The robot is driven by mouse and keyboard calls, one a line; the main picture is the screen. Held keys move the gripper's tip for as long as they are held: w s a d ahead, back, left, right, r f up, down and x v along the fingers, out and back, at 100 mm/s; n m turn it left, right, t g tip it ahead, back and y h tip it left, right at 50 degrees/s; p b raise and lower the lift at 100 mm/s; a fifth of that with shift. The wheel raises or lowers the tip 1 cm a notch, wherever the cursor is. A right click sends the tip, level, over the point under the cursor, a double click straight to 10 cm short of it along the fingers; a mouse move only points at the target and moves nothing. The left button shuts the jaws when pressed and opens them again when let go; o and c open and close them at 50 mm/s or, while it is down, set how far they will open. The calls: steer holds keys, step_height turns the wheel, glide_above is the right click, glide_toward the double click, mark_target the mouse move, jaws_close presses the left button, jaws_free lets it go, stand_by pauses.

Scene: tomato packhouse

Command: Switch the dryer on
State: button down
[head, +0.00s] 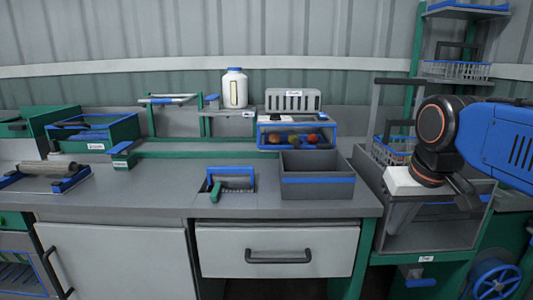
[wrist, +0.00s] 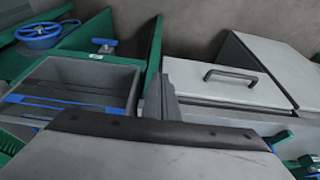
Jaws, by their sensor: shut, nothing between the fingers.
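A grey slatted unit (head: 292,101) above a blue-framed window box (head: 262,134) stands at the back of the bench; it may be the dryer. Red and orange tomatoes show behind the window. Its label is too small to read, and I cannot make out a switch on it. My gripper (head: 397,226) is at the right, pointing down over the grey sink-like basin, well to the right of this unit. In the wrist view the fingers (wrist: 165,90) are together and empty. The unit does not show in the wrist view.
A grey bin (head: 317,187) with a blue band stands on the bench front. The basin (head: 430,243) has a blue lever (head: 420,282) and a blue wheel (head: 495,281) below.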

steer(key=s+d+f+t, duration=0.1)
steer(key=s+f, duration=0.9)
steer(key=f, duration=0.4)
steer(key=shift+f, duration=0.25)
